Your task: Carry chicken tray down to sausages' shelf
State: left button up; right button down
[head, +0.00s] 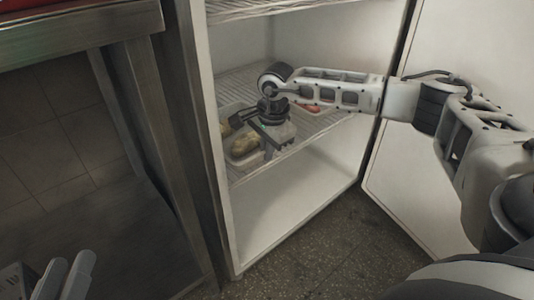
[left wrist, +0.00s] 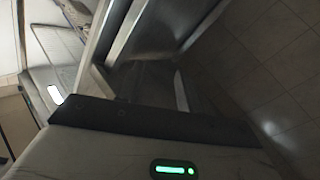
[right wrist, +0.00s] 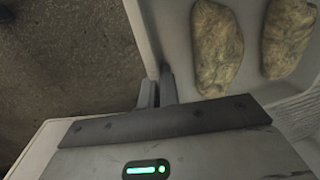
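The chicken tray (head: 229,163) is a pale tray holding brownish chicken pieces (head: 245,145). It is at the wire shelf (head: 315,134) inside the open fridge; whether it rests on it or is slightly raised I cannot tell. My right gripper (right wrist: 157,92) is shut on the tray's rim, and the tray wall (right wrist: 150,38) and two chicken pieces (right wrist: 217,48) show in the right wrist view. Reddish food, perhaps the sausages (head: 312,108), shows partly behind my right arm on that shelf. My left gripper (head: 64,276) is low at the left, empty, its fingers close together.
An upper wire shelf (head: 262,8) is above, and the fridge floor (head: 290,212) is bare. The fridge door (head: 440,150) stands open at the right. A metal table (head: 80,28) stands left of the fridge.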

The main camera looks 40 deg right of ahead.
jog(key=shift+w+r, duration=0.1)
jog(key=shift+r, duration=0.05)
jog(key=c, duration=2.1)
grip_release()
jog(key=shift+f, duration=0.25)
jog(key=o, duration=0.5)
jog(key=shift+c, duration=0.2)
